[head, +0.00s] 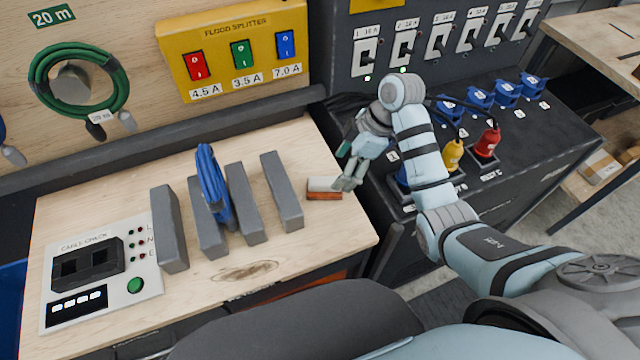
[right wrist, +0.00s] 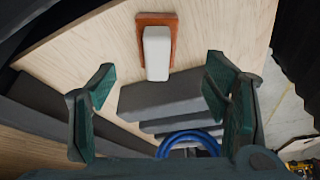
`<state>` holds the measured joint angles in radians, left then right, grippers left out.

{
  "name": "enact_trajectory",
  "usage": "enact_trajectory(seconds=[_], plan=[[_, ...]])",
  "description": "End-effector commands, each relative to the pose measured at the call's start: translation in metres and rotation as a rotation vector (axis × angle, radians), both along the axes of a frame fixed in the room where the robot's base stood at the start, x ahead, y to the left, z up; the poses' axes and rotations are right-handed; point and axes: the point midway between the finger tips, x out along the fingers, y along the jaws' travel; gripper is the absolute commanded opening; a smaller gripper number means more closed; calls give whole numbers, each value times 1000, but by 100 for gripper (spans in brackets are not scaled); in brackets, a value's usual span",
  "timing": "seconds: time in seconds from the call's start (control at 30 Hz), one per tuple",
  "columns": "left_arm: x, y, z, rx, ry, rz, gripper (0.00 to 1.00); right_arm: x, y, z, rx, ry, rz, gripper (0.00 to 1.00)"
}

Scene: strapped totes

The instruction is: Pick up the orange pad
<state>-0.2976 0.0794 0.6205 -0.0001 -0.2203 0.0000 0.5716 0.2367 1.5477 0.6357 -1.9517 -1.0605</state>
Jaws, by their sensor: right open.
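The orange pad (head: 324,196) lies on the wooden bench top, with a white block (head: 322,184) on it. In the right wrist view the orange pad (right wrist: 169,20) shows as a flat piece under and around the white block (right wrist: 157,52). My right gripper (head: 345,184) is just to the right of the pad in the head view, partly over its edge. In the right wrist view the right gripper (right wrist: 160,95) is open, its green-padded fingers wide apart, with nothing between them; the pad lies beyond the fingertips. My left gripper is not in view.
Several grey upright dividers (head: 281,190) stand left of the pad, with a blue cable coil (head: 212,185) between two of them. A cable check panel (head: 100,272) is at the bench's left. A dark socket cabinet (head: 520,140) with coloured plugs stands at the right.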

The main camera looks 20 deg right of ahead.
Motion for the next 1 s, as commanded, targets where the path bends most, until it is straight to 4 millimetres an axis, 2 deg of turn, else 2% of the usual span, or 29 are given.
enact_trajectory(seconds=[0.1, 0.27, 0.47, 0.6, 0.7, 0.77, 1.0], plan=[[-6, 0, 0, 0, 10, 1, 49, 8, 10, -24, 2, 5, -1, 70], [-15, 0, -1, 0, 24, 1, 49, 16, 19, -43, 0, 7, 0, 70], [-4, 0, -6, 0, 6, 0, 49, 28, 38, -75, -1, 9, 2, 70], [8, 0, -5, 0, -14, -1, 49, 29, 40, -82, -2, 6, 2, 70], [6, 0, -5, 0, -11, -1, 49, 29, 40, -81, -2, 6, 2, 70], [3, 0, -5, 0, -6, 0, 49, 29, 40, -81, -2, 6, 2, 64], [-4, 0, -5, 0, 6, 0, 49, 29, 40, -81, -2, 6, 1, 25]])
